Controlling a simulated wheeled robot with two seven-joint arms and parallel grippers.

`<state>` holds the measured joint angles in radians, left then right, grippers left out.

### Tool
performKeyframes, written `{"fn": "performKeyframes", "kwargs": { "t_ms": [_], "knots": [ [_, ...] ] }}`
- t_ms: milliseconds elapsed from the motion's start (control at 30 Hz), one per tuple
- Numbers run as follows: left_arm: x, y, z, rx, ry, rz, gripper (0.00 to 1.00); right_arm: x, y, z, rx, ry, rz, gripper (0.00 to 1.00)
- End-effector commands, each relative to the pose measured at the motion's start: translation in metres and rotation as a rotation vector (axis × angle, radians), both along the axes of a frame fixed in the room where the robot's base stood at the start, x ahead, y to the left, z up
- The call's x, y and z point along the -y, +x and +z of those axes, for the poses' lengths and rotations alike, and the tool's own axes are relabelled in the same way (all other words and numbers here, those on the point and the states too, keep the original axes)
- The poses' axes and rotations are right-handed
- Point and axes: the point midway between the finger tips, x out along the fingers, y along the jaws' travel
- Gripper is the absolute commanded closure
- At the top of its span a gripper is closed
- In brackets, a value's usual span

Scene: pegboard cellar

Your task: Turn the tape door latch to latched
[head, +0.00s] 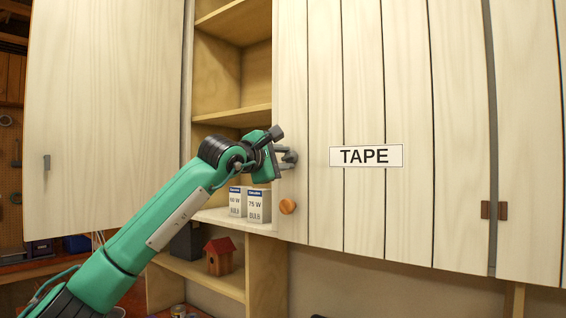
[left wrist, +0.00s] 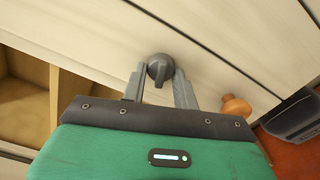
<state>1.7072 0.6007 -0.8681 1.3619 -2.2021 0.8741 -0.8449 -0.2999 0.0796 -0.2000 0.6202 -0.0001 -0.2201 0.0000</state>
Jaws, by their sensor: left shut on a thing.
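The tape door (head: 360,215) is a pale plank door with a TAPE label (head: 366,156), closed over the right part of the cabinet. The latch (left wrist: 160,68) is a round grey knob with a raised grip bar, near the door's left edge. My left gripper (head: 287,158) reaches it from the left. In the left wrist view, my left gripper's fingers (left wrist: 159,88) are on both sides of the latch's bar, shut on it. The bar points down toward my palm in that view. In the head view my gripper mostly hides the latch. My right gripper is not in view.
A round wooden knob (head: 287,206) sits on the door just below the latch. Left of the door are open shelves with bulb boxes (head: 258,205). Another pale door (head: 105,120) stands at the left. A small red birdhouse (head: 220,256) is on the lower shelf.

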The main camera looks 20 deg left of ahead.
Motion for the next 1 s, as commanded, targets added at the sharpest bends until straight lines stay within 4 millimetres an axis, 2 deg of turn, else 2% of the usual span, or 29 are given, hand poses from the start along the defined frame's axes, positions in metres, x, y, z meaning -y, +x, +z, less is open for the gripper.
{"fn": "performKeyframes", "kwargs": {
  "t_ms": [433, 1000],
  "knots": [
    [0.0007, -0.0003, 0.0012, 0.096, 0.262, -0.002, 0.93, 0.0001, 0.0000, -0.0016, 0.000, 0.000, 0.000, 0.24],
    [0.0009, 0.0002, 0.0003, 0.116, 0.324, -0.002, 0.93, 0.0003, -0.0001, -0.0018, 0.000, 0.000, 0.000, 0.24]
  ]
}}
